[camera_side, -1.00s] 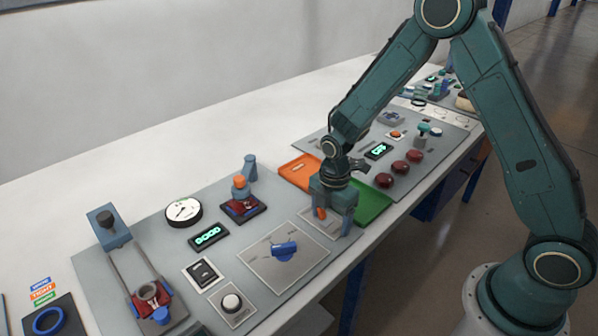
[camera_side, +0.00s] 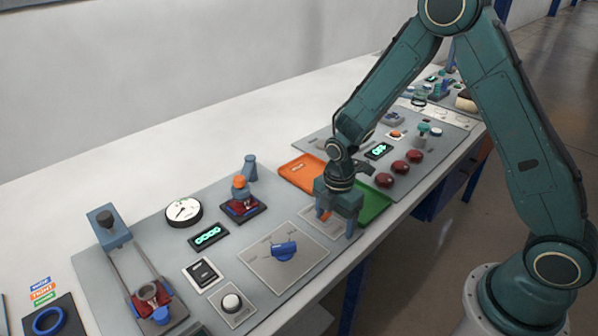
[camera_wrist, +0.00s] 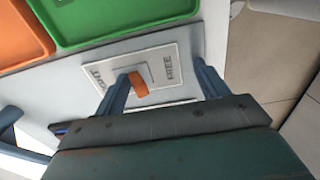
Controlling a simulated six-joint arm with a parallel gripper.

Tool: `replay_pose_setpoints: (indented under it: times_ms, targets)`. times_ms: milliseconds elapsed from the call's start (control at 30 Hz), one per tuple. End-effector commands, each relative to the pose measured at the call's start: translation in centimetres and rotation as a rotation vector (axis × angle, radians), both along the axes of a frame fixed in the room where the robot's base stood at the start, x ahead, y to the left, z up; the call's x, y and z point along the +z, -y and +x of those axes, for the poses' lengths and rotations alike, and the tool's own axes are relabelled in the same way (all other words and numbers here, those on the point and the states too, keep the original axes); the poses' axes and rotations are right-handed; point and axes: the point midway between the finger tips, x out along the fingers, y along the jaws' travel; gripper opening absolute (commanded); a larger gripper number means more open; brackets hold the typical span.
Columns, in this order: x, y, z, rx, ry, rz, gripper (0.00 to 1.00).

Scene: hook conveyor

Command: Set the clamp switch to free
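The clamp switch is an orange lever (camera_wrist: 138,85) on a pale plate (camera_wrist: 163,55). In the wrist view FREE is printed on the plate's right and a partly hidden word, which seems to end in T, on its left. The lever stands left of the plate's middle, on the side away from FREE. My gripper (camera_wrist: 162,75) is open, with one finger either side of the lever. The left finger is right beside the lever; I cannot tell if they touch. The right finger is well clear. In the side view my gripper (camera_side: 338,222) mostly hides the switch.
An orange tray (camera_side: 300,170) and a green tray (camera_side: 375,206) lie just behind the switch plate. A blue rotary handle (camera_side: 284,250) is on the panel in front. The table's edge is close on the right.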

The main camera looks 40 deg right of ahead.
Motion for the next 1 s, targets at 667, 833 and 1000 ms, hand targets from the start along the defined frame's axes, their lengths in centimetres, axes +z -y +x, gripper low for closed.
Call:
replay_pose_setpoints:
  times_ms: [667, 833, 1000]
  targets:
    - [-0.01, 0.00, 0.52, 0.000, -0.002, 0.000, 0.73]
    - [0.00, 0.00, 0.59, 0.000, -0.001, 0.000, 0.73]
    - [0.29, 0.00, 0.62, 0.000, 0.000, 0.000, 0.73]
